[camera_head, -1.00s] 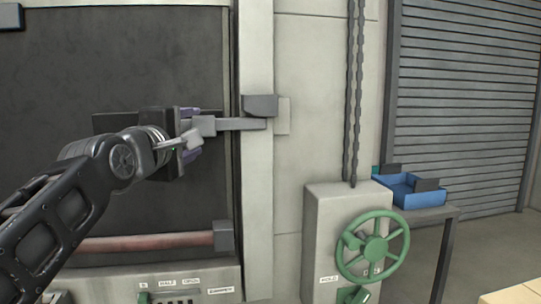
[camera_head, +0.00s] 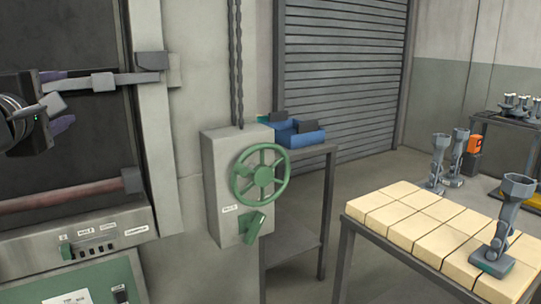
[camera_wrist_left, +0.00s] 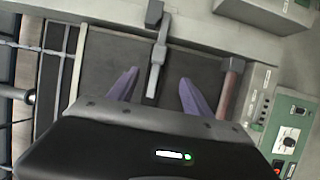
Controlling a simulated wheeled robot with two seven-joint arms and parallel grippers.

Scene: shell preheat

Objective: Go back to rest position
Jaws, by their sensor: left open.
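My left gripper (camera_head: 66,100) is at the left edge of the head view, in front of a dark oven door (camera_head: 70,150). Its purple fingers are apart. A grey latch bar (camera_head: 118,80) on the door frame lies near the fingertips. In the left wrist view the two fingers (camera_wrist_left: 159,92) are spread, with the latch bar (camera_wrist_left: 155,72) showing between them and touching neither that I can see. My right gripper is not in view.
A grey box with a green handwheel (camera_head: 260,176) stands right of the oven. A blue bin (camera_head: 295,133) sits on a side table. A tile-topped table (camera_head: 400,216) at the right bears several grey metal pieces. A pinkish bar (camera_head: 70,190) crosses the door low down.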

